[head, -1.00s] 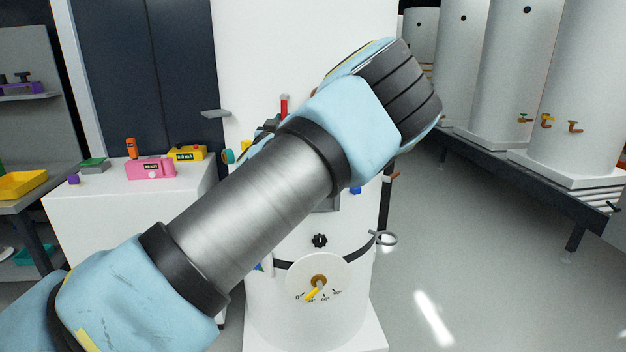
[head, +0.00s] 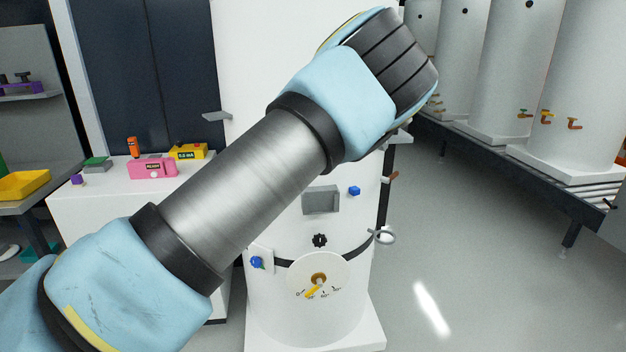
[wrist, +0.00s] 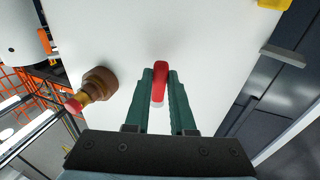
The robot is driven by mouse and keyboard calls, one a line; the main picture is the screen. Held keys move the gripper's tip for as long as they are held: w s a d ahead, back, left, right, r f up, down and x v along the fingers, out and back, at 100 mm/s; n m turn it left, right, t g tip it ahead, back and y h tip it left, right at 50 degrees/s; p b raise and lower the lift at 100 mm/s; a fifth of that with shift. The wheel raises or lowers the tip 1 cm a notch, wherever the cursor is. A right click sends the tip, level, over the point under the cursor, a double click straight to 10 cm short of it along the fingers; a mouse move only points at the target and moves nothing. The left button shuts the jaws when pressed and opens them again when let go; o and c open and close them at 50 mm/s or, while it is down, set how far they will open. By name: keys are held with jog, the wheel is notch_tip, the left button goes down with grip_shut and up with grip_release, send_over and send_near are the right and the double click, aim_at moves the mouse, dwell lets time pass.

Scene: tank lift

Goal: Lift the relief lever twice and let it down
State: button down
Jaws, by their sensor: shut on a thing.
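The relief lever (wrist: 160,88) shows in the wrist view as a short red bar with a pale lower end. My gripper (wrist: 160,72) has its two green fingers closed on either side of it, against the white tank wall (wrist: 205,45). In the head view my forearm and wrist cover the gripper and the lever. The white tank (head: 262,310) stands upright there, with a round dial (head: 335,270) and a yellow pointer low on its front.
A brass fitting (wrist: 97,84) with a red end sticks out left of my fingers. A black knob (head: 320,240), a blue knob (head: 257,262) and a grey box (head: 321,200) are on the tank front. A white cabinet (head: 120,220) stands to the left. Open floor (head: 480,270) lies to the right.

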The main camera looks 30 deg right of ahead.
jog(key=shift+s+a+r+g+y+p, duration=0.15)
jog(key=shift+r+g+y+p, duration=0.4)
jog(key=shift+p, duration=1.4)
jog(key=shift+s+a+r+g+y+p, duration=0.15)
jog(key=shift+r+g+y+p, duration=0.05)
jog(key=shift+g+y+p, duration=0.2)
